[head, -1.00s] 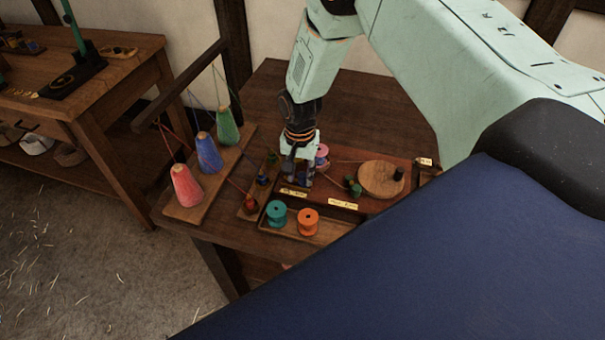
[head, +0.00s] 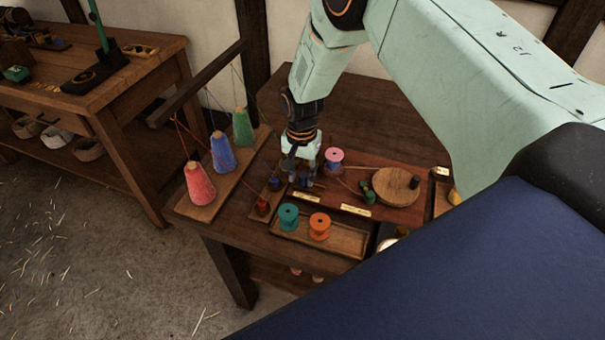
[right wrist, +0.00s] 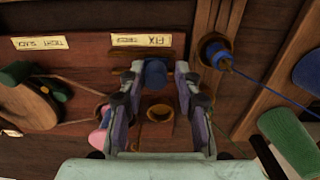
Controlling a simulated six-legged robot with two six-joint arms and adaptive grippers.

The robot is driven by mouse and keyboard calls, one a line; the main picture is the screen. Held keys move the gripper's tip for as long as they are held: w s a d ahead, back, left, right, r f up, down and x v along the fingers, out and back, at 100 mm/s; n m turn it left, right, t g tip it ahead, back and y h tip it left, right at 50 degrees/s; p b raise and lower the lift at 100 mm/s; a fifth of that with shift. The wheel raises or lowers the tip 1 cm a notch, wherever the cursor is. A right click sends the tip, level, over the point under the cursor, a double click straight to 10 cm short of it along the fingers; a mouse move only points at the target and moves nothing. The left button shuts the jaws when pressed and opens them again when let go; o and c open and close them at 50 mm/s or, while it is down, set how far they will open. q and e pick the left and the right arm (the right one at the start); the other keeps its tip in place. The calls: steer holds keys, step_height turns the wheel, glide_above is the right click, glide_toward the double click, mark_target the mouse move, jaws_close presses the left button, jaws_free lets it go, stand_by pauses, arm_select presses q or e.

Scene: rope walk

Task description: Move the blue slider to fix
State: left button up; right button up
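In the right wrist view a blue knob (right wrist: 155,72), which looks like the blue slider, stands just beside a paper label reading FIX (right wrist: 140,40), seen upside down. A round brass-coloured ring (right wrist: 160,112) lies behind it, between the fingers. My right gripper (right wrist: 158,78) is open, with one finger on each side of the blue knob and small gaps showing. In the head view my right gripper (head: 303,178) is low over the red-brown board (head: 345,185) and mostly hides the knob. My left gripper is not in view.
A blue rail knob (right wrist: 215,52) with a blue cord stands beside the board. Red, blue and green cones (head: 222,153) stand at left. Teal (head: 288,217) and orange (head: 319,226) spools sit in a front tray. A pink spool (head: 334,158) and wooden disc (head: 397,187) are at right.

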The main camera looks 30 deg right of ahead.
steer(key=shift+s+d+p, duration=0.15)
steer(key=shift+d+p, duration=0.05)
steer(key=shift+p, duration=0.15)
step_height(320, 180, up, 7)
steer(key=p, duration=0.6)
steer(key=shift+r, duration=0.15)
steer(key=shift+f, duration=0.2)
steer(key=shift+s, duration=0.1)
